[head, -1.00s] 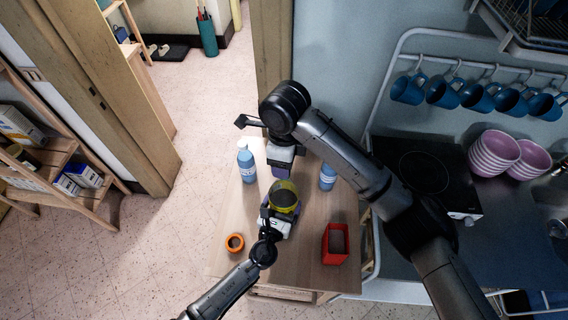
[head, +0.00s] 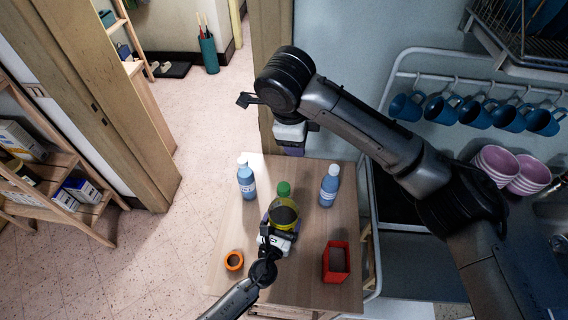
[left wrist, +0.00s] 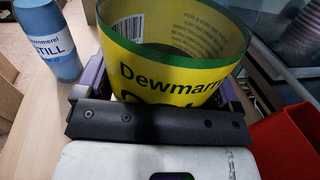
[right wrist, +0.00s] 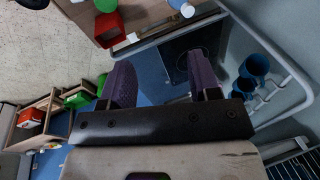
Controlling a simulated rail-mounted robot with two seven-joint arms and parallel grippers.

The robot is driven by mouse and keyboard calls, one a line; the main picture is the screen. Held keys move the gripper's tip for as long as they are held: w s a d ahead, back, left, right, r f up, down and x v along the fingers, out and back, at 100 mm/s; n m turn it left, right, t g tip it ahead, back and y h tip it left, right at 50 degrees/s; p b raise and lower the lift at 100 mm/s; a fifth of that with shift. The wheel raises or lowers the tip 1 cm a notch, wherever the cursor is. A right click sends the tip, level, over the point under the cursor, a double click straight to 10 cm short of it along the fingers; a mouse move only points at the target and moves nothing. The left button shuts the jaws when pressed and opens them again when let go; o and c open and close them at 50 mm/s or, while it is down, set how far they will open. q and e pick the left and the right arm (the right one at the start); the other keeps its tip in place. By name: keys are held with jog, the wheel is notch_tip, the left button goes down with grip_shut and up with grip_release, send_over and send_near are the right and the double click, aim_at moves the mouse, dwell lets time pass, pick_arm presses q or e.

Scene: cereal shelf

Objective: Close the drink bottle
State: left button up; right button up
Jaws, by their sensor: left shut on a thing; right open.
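The drink bottle (head: 284,212) is yellow and stands on the table, with a green cap (head: 284,189) showing at its top in the head view. I cannot tell how tightly the cap sits. My left gripper (head: 277,230) is shut around the bottle's lower body. The left wrist view shows its yellow label (left wrist: 180,75) with green edging between my fingers; the cap does not show there. My right gripper (head: 291,150) is open and empty, raised above the table's far edge, apart from the bottle. Its spread purple fingers show in the right wrist view (right wrist: 162,85).
Blue bottles stand behind left (head: 246,180) and behind right (head: 329,186) of the drink bottle. An orange ring-like object (head: 234,260) is at front left, a red open box (head: 336,262) at front right. Blue mugs (head: 481,108) hang from a rail at the right.

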jog(key=s+f+n, duration=0.1)
jog(key=f+n, duration=0.1)
jog(key=n, duration=0.9)
jog(key=s+a+f+n+g, duration=0.1)
jog(key=f+n, duration=0.1)
jog(key=n, duration=0.9)
jog(key=s+f+n+g+y, duration=0.1)
jog(key=n, duration=1)
jog(key=shift+a+f, duration=0.3)
jog(key=shift+f, duration=0.1)
jog(key=n, duration=0.6)
jog(key=shift+s+a+g+y, duration=0.1)
jog(key=shift+a+g+y, duration=0.2)
jog(key=shift+a, duration=0.05)
jog(key=n, duration=0.6)
jog(key=shift+a, duration=0.2)
jog(key=n, duration=0.5)
jog(key=shift+n, duration=0.3)
